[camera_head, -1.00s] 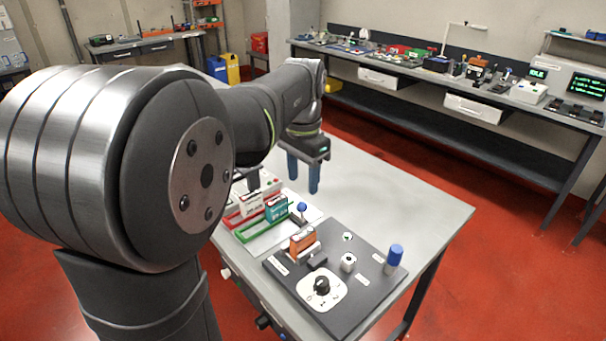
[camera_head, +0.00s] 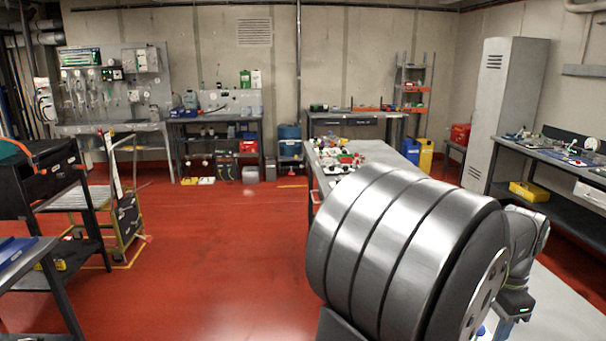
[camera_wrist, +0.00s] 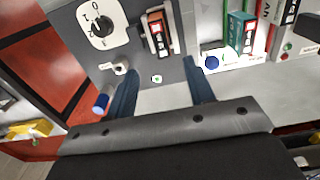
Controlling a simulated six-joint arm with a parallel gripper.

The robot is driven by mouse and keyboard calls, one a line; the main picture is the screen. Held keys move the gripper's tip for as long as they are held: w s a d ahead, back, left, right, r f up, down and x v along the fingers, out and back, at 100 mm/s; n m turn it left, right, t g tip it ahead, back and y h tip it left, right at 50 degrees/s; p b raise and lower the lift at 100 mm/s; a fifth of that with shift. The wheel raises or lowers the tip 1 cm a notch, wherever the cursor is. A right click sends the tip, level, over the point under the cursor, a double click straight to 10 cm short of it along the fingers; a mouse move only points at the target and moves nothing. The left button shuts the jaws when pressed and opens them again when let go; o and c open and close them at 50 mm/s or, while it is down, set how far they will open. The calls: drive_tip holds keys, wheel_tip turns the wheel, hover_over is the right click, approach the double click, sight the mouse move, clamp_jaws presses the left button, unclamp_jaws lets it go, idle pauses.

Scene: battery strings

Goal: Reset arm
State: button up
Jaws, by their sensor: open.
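My gripper (camera_wrist: 157,64) is open and empty in the wrist view, its two blue fingers wide apart over the bench's near part. Beyond the fingertips lies a dark panel (camera_wrist: 85,68) with a rotary knob (camera_wrist: 102,27), an orange battery module (camera_wrist: 158,35) and a blue cylinder (camera_wrist: 101,103). To the right, a teal module (camera_wrist: 241,30) stands beside a blue knob (camera_wrist: 211,62). Nothing is between the fingers. In the head view, my gripper (camera_head: 503,327) is partly cut off at the lower right edge and largely hidden by my arm.
The grey bench (camera_head: 560,300) shows little behind my arm. A side bench (camera_head: 550,160) with a yellow bin (camera_head: 529,191) runs along the right. A locker (camera_head: 507,100) and shelving stand behind. At left are a cart (camera_head: 122,215) and black cabinet (camera_head: 45,175). Red floor between is clear.

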wheel_tip(320, 180, down, 11)
drive_tip(key=shift+f, duration=0.1)
idle(0.3)
drive_tip(key=shift+r, duration=0.2)
wheel_tip(320, 180, up, 17)
wheel_tip(320, 180, down, 18)
drive_tip(key=shift+r, duration=0.2)
wheel_tip(320, 180, up, 9)
drive_tip(key=shift+r, duration=0.1)
drive_tip(key=w+a+f, duration=0.1)
drive_tip(key=w+f, duration=0.1)
drive_tip(key=w, duration=0.4)
drive_tip(key=w+a+f, duration=0.2)
drive_tip(key=w, duration=0.4)
drive_tip(key=shift+w+a+f, duration=0.15)
drive_tip(key=shift+w+a, duration=0.05)
drive_tip(key=shift+w, duration=0.2)
